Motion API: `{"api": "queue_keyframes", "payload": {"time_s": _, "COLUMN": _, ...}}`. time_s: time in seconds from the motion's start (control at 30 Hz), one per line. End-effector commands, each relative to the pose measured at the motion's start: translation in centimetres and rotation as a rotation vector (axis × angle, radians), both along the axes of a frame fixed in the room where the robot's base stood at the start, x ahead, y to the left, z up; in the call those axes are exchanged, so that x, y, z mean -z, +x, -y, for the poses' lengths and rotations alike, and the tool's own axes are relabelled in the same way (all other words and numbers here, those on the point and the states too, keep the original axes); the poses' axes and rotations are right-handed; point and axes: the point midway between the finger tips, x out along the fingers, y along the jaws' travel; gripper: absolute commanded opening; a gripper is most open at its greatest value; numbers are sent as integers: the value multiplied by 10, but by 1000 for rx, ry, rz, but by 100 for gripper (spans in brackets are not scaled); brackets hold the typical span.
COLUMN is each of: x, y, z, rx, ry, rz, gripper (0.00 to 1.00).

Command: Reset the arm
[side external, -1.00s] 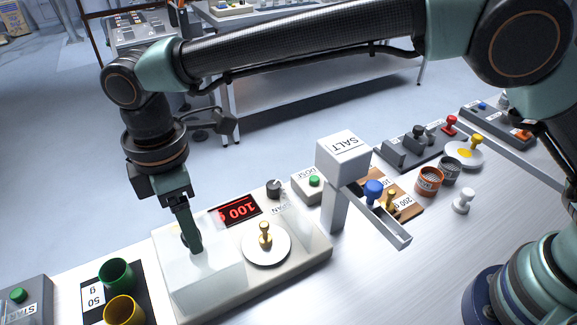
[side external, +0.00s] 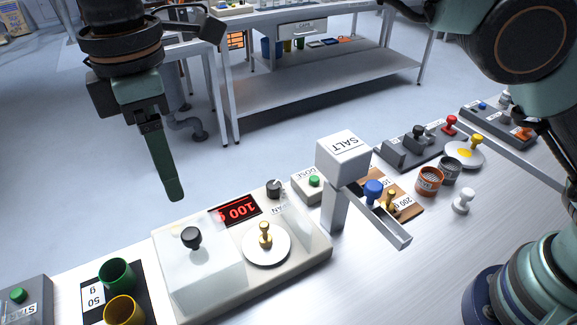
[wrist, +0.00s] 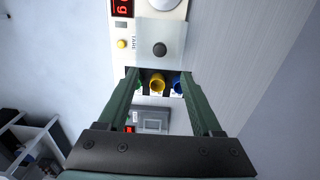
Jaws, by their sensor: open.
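My gripper (side external: 174,194) hangs in the air above and to the left of the scale (side external: 310,262), pointing down and empty. In the wrist view its two green fingers (wrist: 160,78) are spread apart with nothing held between them. A black knob (side external: 191,237) stands on the pale box-like cover (side external: 205,280) at the scale's left part, clear of my fingers. The knob also shows in the wrist view (wrist: 159,49), beyond the fingertips. A brass weight (side external: 265,236) stands on the round pan (side external: 281,250).
The white SALT hopper (side external: 343,158) with its sloping chute stands right of the scale. Green (side external: 116,274) and yellow (side external: 124,310) cups are at the lower left. Several small items line the bench at right. The air around my gripper is clear.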

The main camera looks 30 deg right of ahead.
Motion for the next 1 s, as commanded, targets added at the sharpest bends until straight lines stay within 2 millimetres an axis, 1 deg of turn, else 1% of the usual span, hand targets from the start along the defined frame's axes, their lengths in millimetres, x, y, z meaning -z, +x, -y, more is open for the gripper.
{"api": "queue_keyframes", "payload": {"time_s": 0.1, "x": -1, "y": 1, "z": 1, "rx": 5, "ry": 1, "rz": 1, "gripper": 66}}
{"api": "queue_keyframes", "payload": {"time_s": 0.17, "x": -4, "y": 4, "z": 6, "rx": 21, "ry": 6, "rz": 5, "gripper": 66}}
{"api": "queue_keyframes", "payload": {"time_s": 0.27, "x": -14, "y": 16, "z": 25, "rx": 88, "ry": 22, "rz": 19, "gripper": 66}}
{"api": "queue_keyframes", "payload": {"time_s": 0.37, "x": -28, "y": 31, "z": 58, "rx": 200, "ry": 50, "rz": 43, "gripper": 66}}
{"api": "queue_keyframes", "payload": {"time_s": 0.4, "x": -34, "y": 36, "z": 74, "rx": 254, "ry": 62, "rz": 53, "gripper": 66}}
{"api": "queue_keyframes", "payload": {"time_s": 0.47, "x": -42, "y": 43, "z": 99, "rx": 336, "ry": 82, "rz": 71, "gripper": 66}}
{"api": "queue_keyframes", "payload": {"time_s": 0.5, "x": -46, "y": 46, "z": 116, "rx": 390, "ry": 94, "rz": 81, "gripper": 66}}
{"api": "queue_keyframes", "payload": {"time_s": 0.57, "x": -52, "y": 49, "z": 141, "rx": 469, "ry": 115, "rz": 99, "gripper": 66}}
{"api": "queue_keyframes", "payload": {"time_s": 0.63, "x": -57, "y": 50, "z": 170, "rx": 562, "ry": 136, "rz": 119, "gripper": 66}}
{"api": "queue_keyframes", "payload": {"time_s": 0.67, "x": -58, "y": 50, "z": 182, "rx": 603, "ry": 146, "rz": 129, "gripper": 66}}
{"api": "queue_keyframes", "payload": {"time_s": 0.7, "x": -60, "y": 49, "z": 199, "rx": 655, "ry": 159, "rz": 142, "gripper": 66}}
{"api": "queue_keyframes", "payload": {"time_s": 0.77, "x": -60, "y": 46, "z": 223, "rx": 734, "ry": 178, "rz": 160, "gripper": 66}}
{"api": "queue_keyframes", "payload": {"time_s": 0.8, "x": -60, "y": 43, "z": 239, "rx": 786, "ry": 191, "rz": 173, "gripper": 66}}
{"api": "queue_keyframes", "payload": {"time_s": 0.87, "x": -59, "y": 37, "z": 262, "rx": 865, "ry": 209, "rz": 192, "gripper": 66}}
{"api": "queue_keyframes", "payload": {"time_s": 0.9, "x": -57, "y": 32, "z": 277, "rx": 917, "ry": 222, "rz": 205, "gripper": 66}}
{"api": "queue_keyframes", "payload": {"time_s": 1.0, "x": -50, "y": 17, "z": 312, "rx": 1048, "ry": 254, "rz": 238, "gripper": 66}}
